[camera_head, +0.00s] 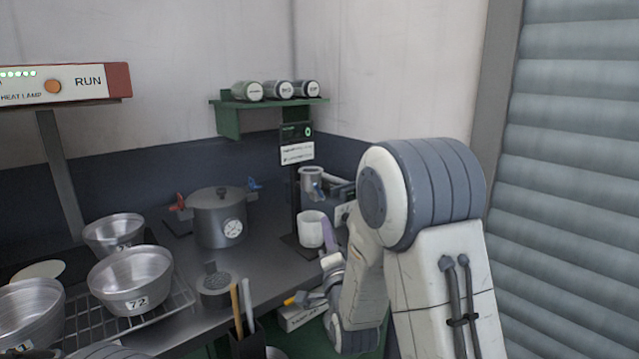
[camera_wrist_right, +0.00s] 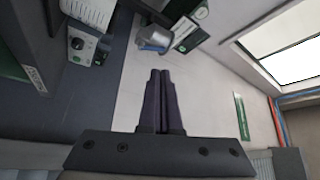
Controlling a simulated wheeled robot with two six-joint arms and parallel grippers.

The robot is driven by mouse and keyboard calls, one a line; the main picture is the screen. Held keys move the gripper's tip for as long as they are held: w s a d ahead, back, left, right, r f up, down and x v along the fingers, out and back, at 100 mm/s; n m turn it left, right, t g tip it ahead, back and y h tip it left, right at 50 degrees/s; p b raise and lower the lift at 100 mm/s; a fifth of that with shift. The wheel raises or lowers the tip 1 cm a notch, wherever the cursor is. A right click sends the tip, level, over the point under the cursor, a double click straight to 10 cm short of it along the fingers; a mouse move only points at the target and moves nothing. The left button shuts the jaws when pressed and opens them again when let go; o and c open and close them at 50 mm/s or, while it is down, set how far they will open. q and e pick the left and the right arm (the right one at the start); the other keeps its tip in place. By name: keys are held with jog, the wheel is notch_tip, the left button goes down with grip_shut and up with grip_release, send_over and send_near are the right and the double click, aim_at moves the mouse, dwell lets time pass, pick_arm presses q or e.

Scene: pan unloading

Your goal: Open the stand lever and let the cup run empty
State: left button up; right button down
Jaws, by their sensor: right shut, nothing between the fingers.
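A small metal cup (camera_head: 311,178) sits high on a dark stand (camera_head: 297,210) at the back of the counter, with a blue lever (camera_head: 318,191) at its underside. A white mug (camera_head: 311,228) stands below it. My right gripper (camera_head: 327,226) is shut and empty, its fingers pointing up beside the mug's right side. In the right wrist view the shut fingertips (camera_wrist_right: 161,72) point toward the metal cup (camera_wrist_right: 156,36) and its blue lever (camera_wrist_right: 150,49), with a gap between. I cannot tell whether the fingers touch the mug. The cup's inside is hidden. My left gripper is not in view.
A lidded pot (camera_head: 219,219) stands left of the stand. A grey appliance (camera_head: 343,190) with knobs is behind my right arm. Metal bowls (camera_head: 131,281) sit on a wire rack at left. A green shelf (camera_head: 268,103) with several canisters hangs above.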

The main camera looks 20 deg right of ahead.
aim_at(317, 189)
pick_arm(q)
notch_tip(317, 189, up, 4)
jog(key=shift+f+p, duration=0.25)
jog(key=shift+p, duration=0.95)
pick_arm(e)
jog(key=x, duration=1.1)
jog(key=shift+w+d+r, duration=0.1)
jog(key=shift+w, duration=0.15)
